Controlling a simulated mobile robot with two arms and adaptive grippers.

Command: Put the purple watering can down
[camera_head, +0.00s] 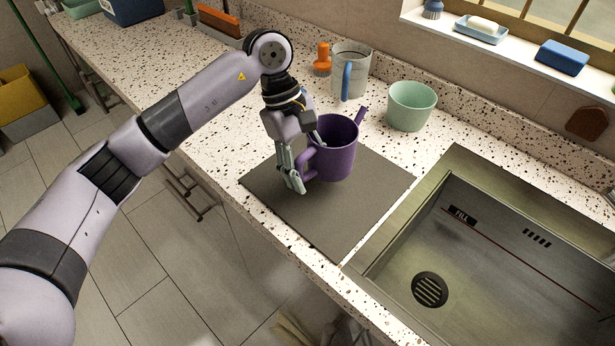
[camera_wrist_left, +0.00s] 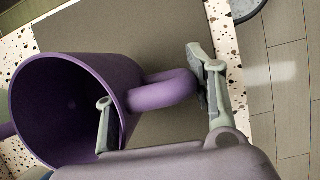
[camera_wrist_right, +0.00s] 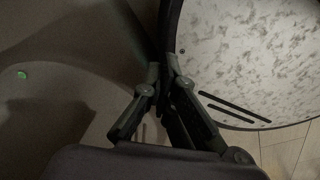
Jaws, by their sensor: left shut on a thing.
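The purple watering can (camera_head: 338,150) is upright over the dark grey mat (camera_head: 345,222) left of the sink. Its spout points to the back right and its handle to the left. I cannot tell whether its base touches the mat. My left gripper (camera_head: 298,172) is shut on the can at its handle side. In the left wrist view the can (camera_wrist_left: 75,100) shows its open mouth, with one finger at the rim and the other beyond the handle (camera_wrist_left: 165,90). My right gripper (camera_wrist_right: 163,75) appears only in its wrist view, fingertips together, with nothing visible between them.
A grey measuring jug (camera_head: 350,75) with a blue handle, an orange bottle (camera_head: 322,58) and a mint green pot (camera_head: 411,106) stand behind the can. The steel sink (camera_head: 480,255) lies to the right. The front of the mat is clear, near the counter's edge.

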